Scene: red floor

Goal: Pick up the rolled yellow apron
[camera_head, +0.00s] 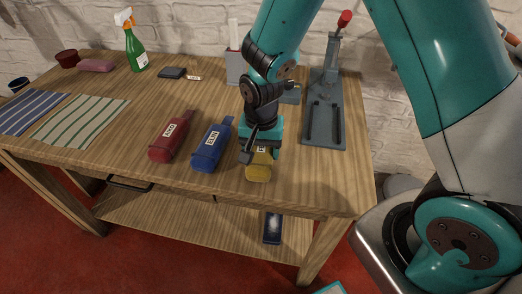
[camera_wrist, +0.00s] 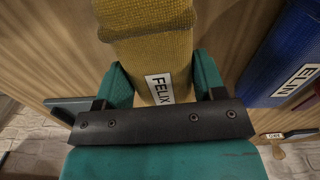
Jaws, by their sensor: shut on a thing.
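The rolled yellow apron (camera_head: 259,171) lies on the wooden table near its front edge, to the right of the blue roll. In the wrist view the yellow apron (camera_wrist: 150,62) carries a white label reading FELIX. My gripper (camera_head: 260,150) is over it from above, and its teal fingers stand on both sides of the roll in the wrist view (camera_wrist: 160,85). The gripper is shut on the yellow apron. In the head view the gripper hides the far part of the roll. I cannot tell whether the roll is clear of the table.
A blue roll (camera_head: 211,147) labelled ELIN lies just left of my gripper, with a red roll (camera_head: 172,138) beyond it. A grey press-like stand (camera_head: 324,115) is at the right. Striped cloths (camera_head: 80,120) and a green spray bottle (camera_head: 135,50) are further left.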

